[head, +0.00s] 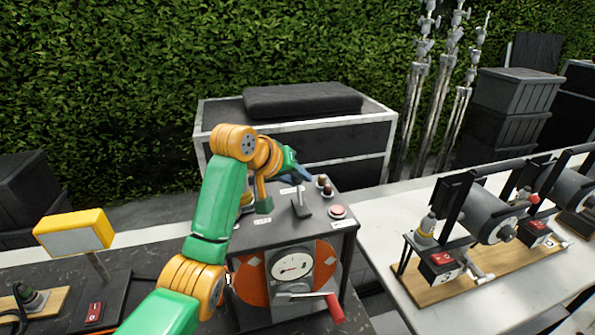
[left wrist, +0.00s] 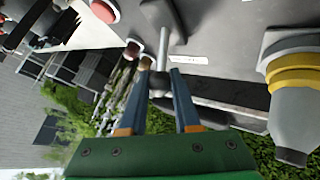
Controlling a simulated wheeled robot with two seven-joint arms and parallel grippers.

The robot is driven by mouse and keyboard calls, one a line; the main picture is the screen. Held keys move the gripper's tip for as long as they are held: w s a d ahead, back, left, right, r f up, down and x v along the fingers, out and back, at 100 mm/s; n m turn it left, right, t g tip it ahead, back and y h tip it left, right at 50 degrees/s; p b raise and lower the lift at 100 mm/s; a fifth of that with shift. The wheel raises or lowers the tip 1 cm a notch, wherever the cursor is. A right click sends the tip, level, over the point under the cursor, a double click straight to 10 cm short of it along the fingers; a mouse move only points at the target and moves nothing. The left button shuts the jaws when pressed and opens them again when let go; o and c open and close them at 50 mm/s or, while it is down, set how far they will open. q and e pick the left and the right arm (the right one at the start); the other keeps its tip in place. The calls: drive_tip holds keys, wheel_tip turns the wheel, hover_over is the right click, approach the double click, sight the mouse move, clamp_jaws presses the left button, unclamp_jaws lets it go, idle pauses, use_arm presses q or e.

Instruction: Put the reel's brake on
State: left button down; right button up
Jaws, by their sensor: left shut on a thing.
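The reel unit in front of me is a dark box with orange side discs (head: 252,284), a round dial (head: 291,266) and a red-handled crank (head: 335,308) on its front. On its grey top stands a lever with a thin metal stem (head: 299,195) and a dark base (head: 303,209). My left gripper (head: 305,174) reaches over the top from the left. In the left wrist view, its blue fingers (left wrist: 170,88) are closed around the dark knob (left wrist: 160,83) at the end of the lever's stem (left wrist: 163,48). I cannot read the labels by the lever. My right gripper is not in view.
A red button (head: 338,211) and small dark knobs (head: 324,183) sit beside the lever. A grey-and-yellow connector (left wrist: 288,85) is close by in the left wrist view. A white table (head: 385,225) with more reels stands at right. A yellow-framed lamp (head: 75,232) stands at left.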

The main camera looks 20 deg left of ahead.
sight(293, 176)
use_arm(q)
drive_tip(key=shift+w+a+f+g, duration=0.1)
drive_tip(key=shift+g, duration=0.2)
idle(0.4)
drive_tip(key=c, duration=0.6)
unclamp_jaws()
drive_tip(key=shift+w, duration=0.1)
drive_tip(key=shift+a, duration=0.1)
drive_tip(key=b+v, duration=0.3)
drive_tip(key=v, duration=0.3)
drive_tip(key=shift+s+a, duration=0.15)
drive_tip(key=shift+s, duration=0.1)
drive_tip(key=shift+s+r, duration=0.2)
drive_tip(key=shift+r, duration=0.15)
